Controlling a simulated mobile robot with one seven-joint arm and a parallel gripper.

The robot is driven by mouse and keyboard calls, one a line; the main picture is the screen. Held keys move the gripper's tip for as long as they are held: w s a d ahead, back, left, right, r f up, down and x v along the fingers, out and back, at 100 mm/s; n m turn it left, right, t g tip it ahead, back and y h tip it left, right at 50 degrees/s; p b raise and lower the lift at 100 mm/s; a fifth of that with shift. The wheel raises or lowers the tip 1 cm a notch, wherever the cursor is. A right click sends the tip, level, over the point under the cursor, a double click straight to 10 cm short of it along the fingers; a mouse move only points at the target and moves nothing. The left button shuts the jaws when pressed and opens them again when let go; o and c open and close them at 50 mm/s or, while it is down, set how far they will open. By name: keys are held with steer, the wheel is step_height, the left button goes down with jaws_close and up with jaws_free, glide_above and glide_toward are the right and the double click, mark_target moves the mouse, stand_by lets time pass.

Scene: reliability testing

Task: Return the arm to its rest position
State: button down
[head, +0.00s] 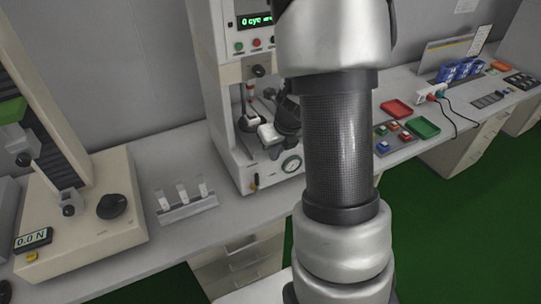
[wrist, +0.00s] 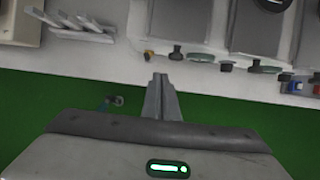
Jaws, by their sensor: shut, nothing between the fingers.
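My gripper (wrist: 160,80) shows in the wrist view with its two grey fingers together and nothing between them. Its fingertips appear in front of the bench's front edge, with green floor behind the fingers. My arm (head: 338,140) runs down the middle of the head view, and its silver and black links cover much of the scene. I cannot make out the gripper clearly in the head view.
A testing machine (head: 225,90) with a green display stands behind my arm. A rack of white specimens (head: 186,205) and a force tester (head: 90,225) stand to its left. Red (head: 396,108) and green (head: 422,127) trays lie right. Green floor (head: 455,210) is open in front.

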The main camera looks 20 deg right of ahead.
steer(key=p+v, duration=0.1)
steer(key=v, duration=0.3)
steer(key=shift+r, duration=0.1)
steer(key=s+a+r+n+y, duration=0.1)
steer(key=s+a+r+n, duration=0.2)
steer(key=a+r+n, duration=0.4)
steer(key=s+a+r+n+y, duration=0.1)
steer(key=s+a+r+n, duration=0.25)
steer(key=r+n, duration=0.5)
steer(key=s+a+r+n+h, duration=0.1)
steer(key=s+r+n, duration=0.1)
steer(key=s+n, duration=0.4)
steer(key=s+a+r+n+t+h, duration=0.1)
steer(key=s+n, duration=0.5)
steer(key=n, duration=0.8)
steer(key=shift+s+a+r, duration=0.35)
steer(key=shift+a+r, duration=0.3)
steer(key=shift+r, duration=0.2)
